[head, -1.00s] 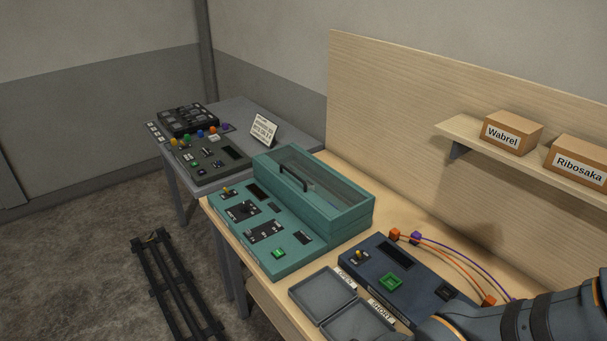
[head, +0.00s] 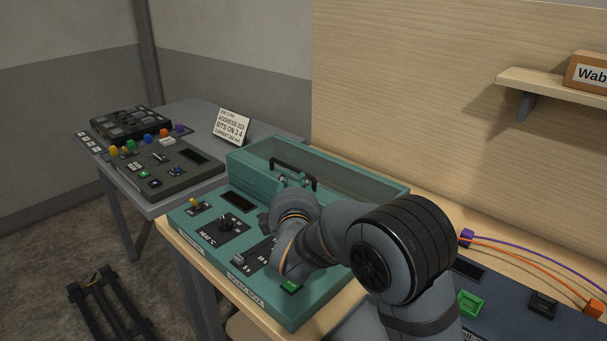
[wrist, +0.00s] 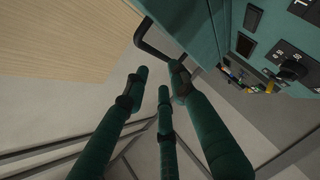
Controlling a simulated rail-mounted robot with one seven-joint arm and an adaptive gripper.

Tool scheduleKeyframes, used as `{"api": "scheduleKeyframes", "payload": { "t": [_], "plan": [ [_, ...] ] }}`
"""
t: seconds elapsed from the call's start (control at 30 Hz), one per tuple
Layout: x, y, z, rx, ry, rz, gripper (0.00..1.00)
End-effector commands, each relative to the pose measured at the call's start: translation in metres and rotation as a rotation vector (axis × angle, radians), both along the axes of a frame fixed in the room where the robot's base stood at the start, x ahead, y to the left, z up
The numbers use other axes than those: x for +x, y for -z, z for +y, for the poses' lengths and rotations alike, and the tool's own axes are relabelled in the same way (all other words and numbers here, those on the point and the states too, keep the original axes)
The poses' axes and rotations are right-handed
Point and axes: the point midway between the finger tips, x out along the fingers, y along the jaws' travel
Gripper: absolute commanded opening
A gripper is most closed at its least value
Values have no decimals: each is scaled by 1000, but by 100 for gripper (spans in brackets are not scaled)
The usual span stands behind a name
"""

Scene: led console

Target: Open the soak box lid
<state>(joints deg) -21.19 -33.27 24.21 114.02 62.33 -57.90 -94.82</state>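The soak box is the teal console (head: 185,222) on the wooden bench, with a raised, clear-topped lid (head: 350,182) that appears down. A black bar handle (head: 293,172) stands on the lid's left part. My gripper (head: 291,182) is at the handle's near side, partly hidden by my wrist. In the wrist view, the three teal fingers of my gripper (wrist: 160,78) are spread apart with nothing between them. The black handle (wrist: 150,45) is just beyond the fingertips, close to the right finger; contact cannot be told.
Knobs and switches (head: 226,225) cover the soak box's front panel, below my arm. A dark blue console (head: 500,310) with orange and purple cables lies to the right. A grey table (head: 205,115) with another console stands at the left. A shelf (head: 540,85) juts from the back panel.

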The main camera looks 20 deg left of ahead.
Motion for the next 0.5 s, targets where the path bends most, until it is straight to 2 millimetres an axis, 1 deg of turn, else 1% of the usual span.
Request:
{"api": "scheduleKeyframes", "payload": {
  "t": [0.17,0.5],
  "plan": [
    [17,1,5,-14,9,-11,25],
    [73,8,26,-12,6,-10,25]
  ]
}}
